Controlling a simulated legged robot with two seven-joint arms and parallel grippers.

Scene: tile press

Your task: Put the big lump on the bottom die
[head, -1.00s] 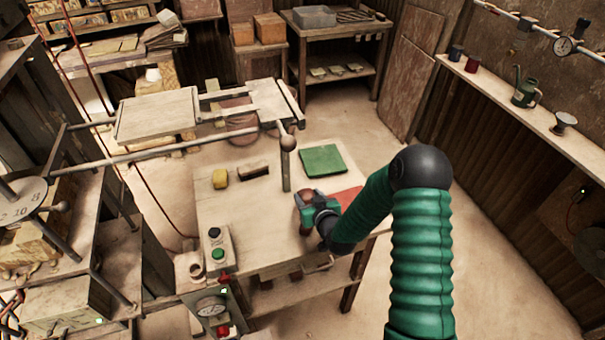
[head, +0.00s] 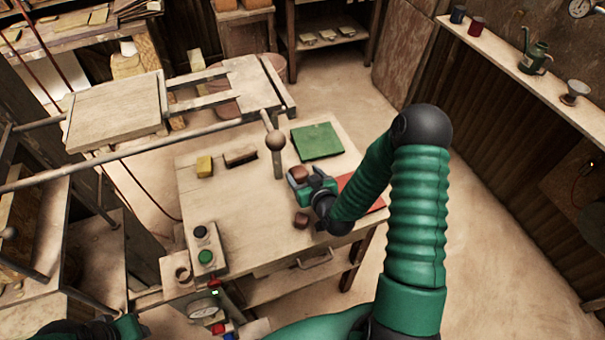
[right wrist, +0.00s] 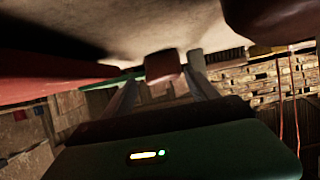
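My right gripper (head: 303,180) is over the right part of the wooden table, its fingers on both sides of a brown lump (head: 298,172). The right wrist view also shows this lump (right wrist: 162,66) between the fingertips. It looks held just above the table. A second brown lump (head: 301,220) sits on the table near its front edge; size difference is hard to judge. My left gripper (head: 128,326) is partly in at the bottom left, its fingers not clear. The press carriage at left has a flat pale slab (head: 115,112) and an open frame; I cannot tell which part is the bottom die.
A green mat (head: 318,141) and a red mat (head: 362,190), partly behind my right arm, lie on the table. A yellow block (head: 204,166) and a brown brush-like block (head: 240,156) lie left. A ball-topped lever (head: 276,142) stands between gripper and press. A button box (head: 205,250) is at front left.

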